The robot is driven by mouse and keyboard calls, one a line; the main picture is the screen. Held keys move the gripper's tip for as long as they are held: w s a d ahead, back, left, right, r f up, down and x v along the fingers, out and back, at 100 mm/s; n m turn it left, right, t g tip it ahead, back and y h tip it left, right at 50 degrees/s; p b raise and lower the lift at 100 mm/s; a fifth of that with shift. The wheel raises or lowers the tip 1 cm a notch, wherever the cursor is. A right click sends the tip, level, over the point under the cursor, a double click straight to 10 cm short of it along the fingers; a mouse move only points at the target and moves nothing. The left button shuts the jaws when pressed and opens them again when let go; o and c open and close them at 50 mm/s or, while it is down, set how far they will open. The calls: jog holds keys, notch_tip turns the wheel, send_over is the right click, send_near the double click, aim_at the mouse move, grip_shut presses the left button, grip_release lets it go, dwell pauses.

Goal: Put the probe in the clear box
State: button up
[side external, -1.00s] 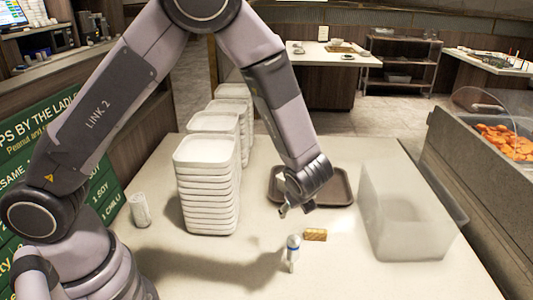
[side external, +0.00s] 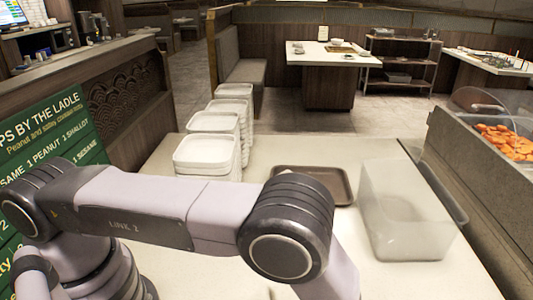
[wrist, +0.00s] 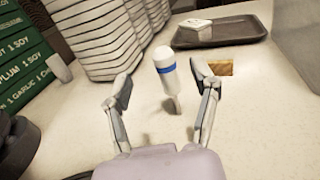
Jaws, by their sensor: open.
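The probe (wrist: 166,72) is a white rounded body with a blue band and a narrow grey tip below. In the wrist view it stands upright on the table, ahead of my gripper and between its two fingers. My gripper (wrist: 163,98) is open and empty, with a finger on each side of the probe and gaps to both. The clear box (side external: 405,215) is a frosted, open-topped bin on the right of the table in the side view. In that view my arm hides the probe and my gripper.
A small wooden block (wrist: 219,68) lies right of the probe. A brown tray (side external: 335,178) lies behind, left of the box. Stacks of white dishes (side external: 207,152) stand at the back left. A white cup (wrist: 60,70) shows at left in the wrist view.

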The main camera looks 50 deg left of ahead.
notch_tip(320, 180, down, 4)
jog(key=shift+a+r, duration=0.1)
jog(key=shift+w+a+f, duration=0.2)
jog(key=shift+w+a, duration=0.05)
jog(key=shift+a, duration=0.05)
jog(key=x, duration=0.6)
jog(key=shift+w+a, duration=0.15)
jog(key=shift+a, duration=0.15)
grip_shut()
